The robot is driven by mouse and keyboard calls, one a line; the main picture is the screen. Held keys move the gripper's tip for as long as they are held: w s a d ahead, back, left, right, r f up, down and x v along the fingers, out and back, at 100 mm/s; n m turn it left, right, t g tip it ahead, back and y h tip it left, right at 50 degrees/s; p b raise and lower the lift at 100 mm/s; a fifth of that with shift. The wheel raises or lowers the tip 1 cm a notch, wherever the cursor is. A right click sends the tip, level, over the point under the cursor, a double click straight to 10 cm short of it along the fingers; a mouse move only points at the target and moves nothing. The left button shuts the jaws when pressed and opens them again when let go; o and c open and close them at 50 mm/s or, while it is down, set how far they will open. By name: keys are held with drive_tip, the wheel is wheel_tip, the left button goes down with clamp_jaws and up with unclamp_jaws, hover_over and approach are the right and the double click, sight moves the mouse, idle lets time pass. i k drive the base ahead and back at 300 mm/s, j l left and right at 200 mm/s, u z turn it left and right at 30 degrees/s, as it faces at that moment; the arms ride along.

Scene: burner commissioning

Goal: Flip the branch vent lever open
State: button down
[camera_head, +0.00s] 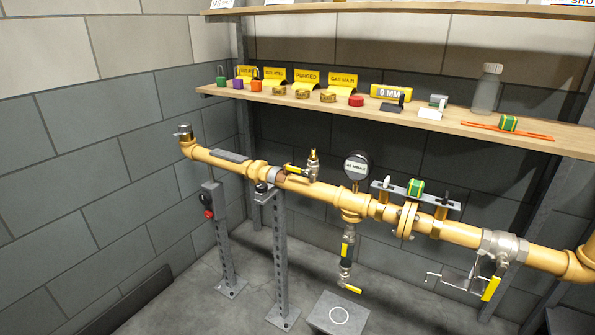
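A yellow gas pipe (330,199) runs from upper left to lower right. A small brass valve (313,163) stands upright on it, with a short yellow lever (294,169) pointing left. A drop leg (347,247) hangs below the pipe and ends in a yellow lever (350,288) pointing lower right. A larger steel valve (502,245) at the right has a yellow lever (491,289) hanging down. No readable label tells which lever is the branch vent's. My gripper is not in view.
A round gauge (357,167) stands close right of the small brass valve. A wooden shelf (455,125) with signs, caps and a bottle (487,90) overhangs the pipe. A metal post (281,258) supports the pipe. A grey plate with a circle (338,314) lies on the floor.

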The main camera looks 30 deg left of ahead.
sight(307, 172)
drive_tip(key=j, duration=0.45)
drive_tip(key=i+j, duration=0.15)
drive_tip(key=j, duration=0.15)
drive_tip(key=i+j, duration=0.1)
drive_tip(key=j, duration=0.25)
drive_tip(key=i+j, duration=0.15)
drive_tip(key=j, duration=0.15)
drive_tip(key=i+j, duration=0.1)
drive_tip(key=j, duration=0.2)
drive_tip(key=i+j, duration=0.15)
drive_tip(key=i, duration=0.2)
drive_tip(key=i+j, duration=0.2)
drive_tip(key=i, duration=0.15)
drive_tip(key=u, duration=0.05)
